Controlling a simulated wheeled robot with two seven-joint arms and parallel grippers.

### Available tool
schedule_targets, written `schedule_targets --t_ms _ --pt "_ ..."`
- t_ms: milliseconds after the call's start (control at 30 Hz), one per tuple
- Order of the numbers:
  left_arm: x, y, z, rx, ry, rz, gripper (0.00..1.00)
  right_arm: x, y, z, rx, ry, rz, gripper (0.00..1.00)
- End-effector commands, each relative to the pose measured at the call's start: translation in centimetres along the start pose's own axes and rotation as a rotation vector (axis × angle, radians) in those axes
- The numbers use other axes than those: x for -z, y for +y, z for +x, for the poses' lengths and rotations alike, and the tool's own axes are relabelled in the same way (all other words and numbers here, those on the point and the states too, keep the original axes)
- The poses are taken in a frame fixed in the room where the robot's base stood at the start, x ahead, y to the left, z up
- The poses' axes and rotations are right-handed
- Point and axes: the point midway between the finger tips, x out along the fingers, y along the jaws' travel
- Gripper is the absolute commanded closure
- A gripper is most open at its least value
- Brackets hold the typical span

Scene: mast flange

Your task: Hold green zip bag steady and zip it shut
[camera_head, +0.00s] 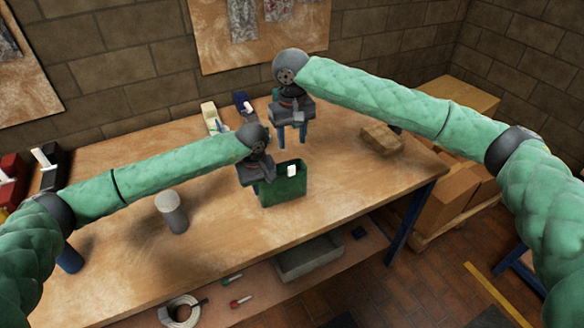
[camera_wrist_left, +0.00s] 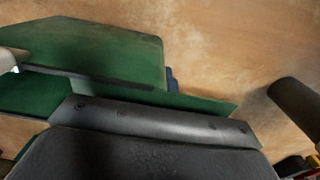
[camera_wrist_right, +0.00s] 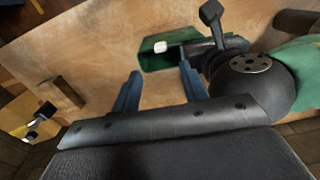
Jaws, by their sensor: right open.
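The green zip bag (camera_head: 284,188) stands upright on the workbench, its mouth open at the top. A white zip pull (camera_head: 291,171) shows at its top edge; it also shows in the right wrist view (camera_wrist_right: 160,47). My left gripper (camera_head: 259,179) is at the bag's left end and appears shut on it. In the left wrist view the bag (camera_wrist_left: 90,55) hides most of its fingers; only a bit of blue shows. My right gripper (camera_head: 292,136) is open and empty, above and behind the bag, its two blue fingers apart and pointing down.
A cardboard-coloured block (camera_head: 381,138) lies at the right. Two small containers (camera_head: 212,118) stand at the back. The bench to the right and front of the bag is clear.

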Motion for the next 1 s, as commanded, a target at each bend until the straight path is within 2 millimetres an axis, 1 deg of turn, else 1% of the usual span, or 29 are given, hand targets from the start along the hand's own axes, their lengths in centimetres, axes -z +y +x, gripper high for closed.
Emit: schedule_targets --t_ms 167,400,600,800,1000 --pt "0.0 0.0 0.0 0.000 0.000 0.000 1.00 -0.1 0.0 2.3 0.000 -0.002 0.000 0.56" --pt "0.0 0.0 0.0 0.000 0.000 0.000 1.00 0.0 0.1 6.5 0.000 -0.002 0.000 0.56" --pt "0.0 0.0 0.0 0.000 0.000 0.000 1.00 0.0 0.0 9.5 0.001 0.000 -0.001 0.56" --pt "0.0 0.0 0.0 0.000 0.000 0.000 1.00 0.0 0.0 11.2 0.001 0.000 -0.001 0.56" --pt "0.0 0.0 0.0 0.000 0.000 0.000 1.00 0.0 0.0 11.5 0.001 0.001 -0.001 0.56"
